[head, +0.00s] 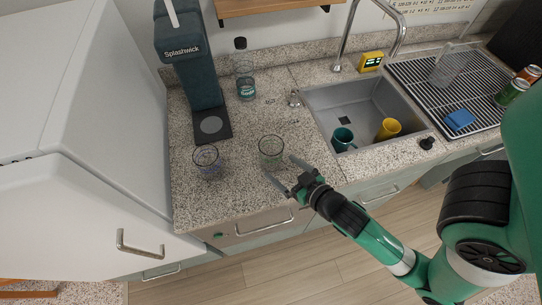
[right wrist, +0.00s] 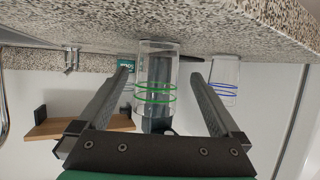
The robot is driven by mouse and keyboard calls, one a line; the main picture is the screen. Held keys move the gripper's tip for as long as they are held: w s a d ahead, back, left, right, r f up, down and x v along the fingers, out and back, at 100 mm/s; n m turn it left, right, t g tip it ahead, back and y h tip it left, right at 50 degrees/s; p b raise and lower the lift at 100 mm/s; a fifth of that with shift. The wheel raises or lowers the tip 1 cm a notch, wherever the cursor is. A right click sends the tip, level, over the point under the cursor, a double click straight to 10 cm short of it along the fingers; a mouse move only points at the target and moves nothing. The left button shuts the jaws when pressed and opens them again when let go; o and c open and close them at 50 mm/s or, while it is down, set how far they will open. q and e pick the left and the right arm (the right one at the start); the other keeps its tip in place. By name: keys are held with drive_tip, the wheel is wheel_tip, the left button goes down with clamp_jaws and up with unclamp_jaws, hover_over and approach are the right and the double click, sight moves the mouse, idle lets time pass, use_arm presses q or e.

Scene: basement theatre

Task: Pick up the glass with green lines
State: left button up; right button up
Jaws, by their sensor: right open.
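The clear glass with green lines (head: 271,150) stands upright on the speckled counter, near its front edge. In the right wrist view, which looks upside down, the same glass (right wrist: 156,95) shows two green rings and sits in the space between my fingers. My right gripper (head: 279,166) is open and empty, at the front side of the glass; its fingers (right wrist: 161,74) point toward it on either side. I cannot tell whether they touch it. A similar glass with blue lines (head: 207,162) stands to the left, and in the right wrist view (right wrist: 226,82). My left gripper is out of view.
The sink (head: 360,105) on the right holds a teal mug (head: 342,139) and a yellow mug (head: 388,129). A drying rack (head: 425,80) lies farther right.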

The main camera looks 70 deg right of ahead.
sight(278, 165)
drive_tip(key=shift+f+p+x, duration=0.1)
drive_tip(key=shift+p+x, duration=0.05)
drive_tip(key=shift+x, duration=1.25)
drive_tip(key=shift+f+p+x, duration=0.15)
drive_tip(key=shift+x, duration=1.2)
drive_tip(key=shift+s, duration=0.2)
drive_tip(key=shift+c, duration=0.3)
drive_tip(key=c, duration=1.4)
